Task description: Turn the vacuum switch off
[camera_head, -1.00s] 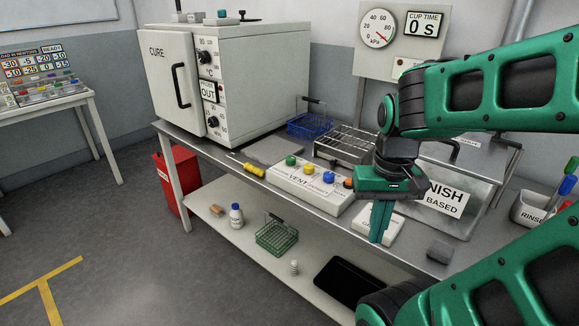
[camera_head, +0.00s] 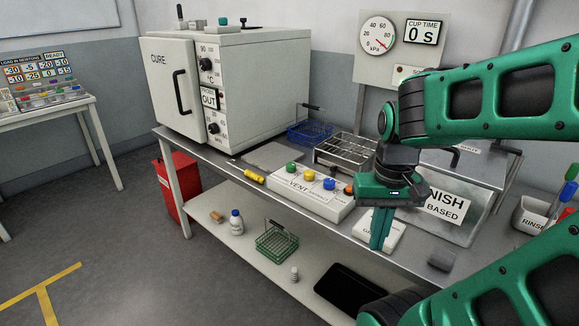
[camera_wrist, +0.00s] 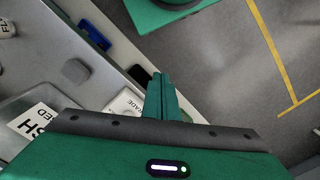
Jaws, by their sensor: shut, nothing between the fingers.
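A white control box (camera_head: 300,199) labelled VENT stands on the bench's front part. It carries green (camera_head: 292,167), yellow (camera_head: 309,175), blue (camera_head: 329,183) and orange (camera_head: 349,190) knobs; I cannot read which one is the vacuum switch. My gripper (camera_head: 378,246) points down to the right of this box, near the orange end, with its fingers together and empty. Its fingers hang in front of a white labelled box (camera_head: 394,236), and I cannot tell whether they touch it. In the wrist view the shut fingers (camera_wrist: 160,78) show beside that white box (camera_wrist: 124,103).
A CURE oven (camera_head: 240,90) stands at the left of the bench. A yellow-handled tool (camera_head: 253,177), wire rack (camera_head: 346,150) and grey block (camera_head: 441,260) lie on the bench. A gauge panel (camera_head: 398,68) shows CUP TIME 0 s. A FINISH-labelled tank (camera_head: 470,226) stands behind my gripper.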

